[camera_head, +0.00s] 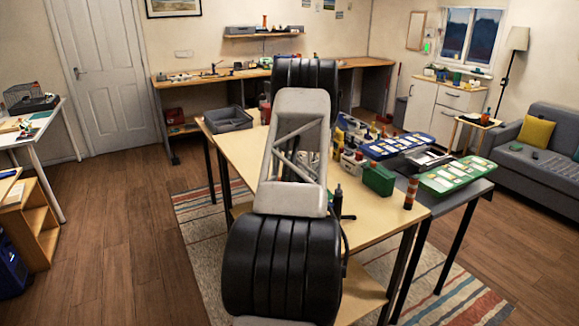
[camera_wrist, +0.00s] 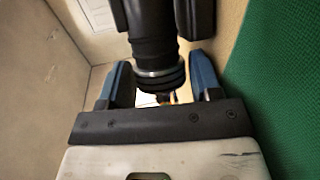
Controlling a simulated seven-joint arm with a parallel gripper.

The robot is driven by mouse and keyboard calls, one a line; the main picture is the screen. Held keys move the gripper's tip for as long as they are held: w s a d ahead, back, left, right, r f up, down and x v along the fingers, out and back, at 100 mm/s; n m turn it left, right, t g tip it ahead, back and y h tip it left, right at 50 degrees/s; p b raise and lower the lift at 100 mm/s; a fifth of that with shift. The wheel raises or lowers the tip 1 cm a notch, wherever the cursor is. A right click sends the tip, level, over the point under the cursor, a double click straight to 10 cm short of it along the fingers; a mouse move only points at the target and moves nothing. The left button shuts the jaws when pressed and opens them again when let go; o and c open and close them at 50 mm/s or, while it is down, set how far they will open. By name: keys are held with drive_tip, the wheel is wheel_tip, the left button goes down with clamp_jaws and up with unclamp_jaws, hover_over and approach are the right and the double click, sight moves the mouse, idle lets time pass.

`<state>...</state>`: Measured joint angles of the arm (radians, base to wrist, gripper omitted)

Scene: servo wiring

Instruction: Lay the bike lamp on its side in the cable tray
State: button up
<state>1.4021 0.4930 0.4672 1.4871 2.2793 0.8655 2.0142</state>
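In the wrist view, my gripper (camera_wrist: 160,80) shows two blue fingers set well apart. A black ribbed cylinder (camera_wrist: 154,45), perhaps the bike lamp, stands between them in the picture. Its wider ringed end comes close to both fingers; I cannot tell whether they touch it. In the head view, my arm hides the gripper. A slim black upright thing (camera_head: 338,200) shows just right of my arm on the table; I cannot tell whether it is the same thing. A grey open tray (camera_head: 229,125), perhaps the cable tray, sits at the table's far left.
A green box (camera_head: 379,179) stands on the table right of my arm; a large green surface (camera_wrist: 285,90) fills the wrist view's right side. Organiser cases (camera_head: 455,176) and a red-and-dark cylinder (camera_head: 411,193) are further right. The light table top (camera_head: 240,150) is bare left of my arm.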

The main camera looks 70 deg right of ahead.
drive_tip(key=shift+r, duration=0.1)
drive_tip(key=shift+s+a, duration=0.1)
drive_tip(key=shift+v, duration=3.65)
drive_tip(key=shift+r, duration=0.1)
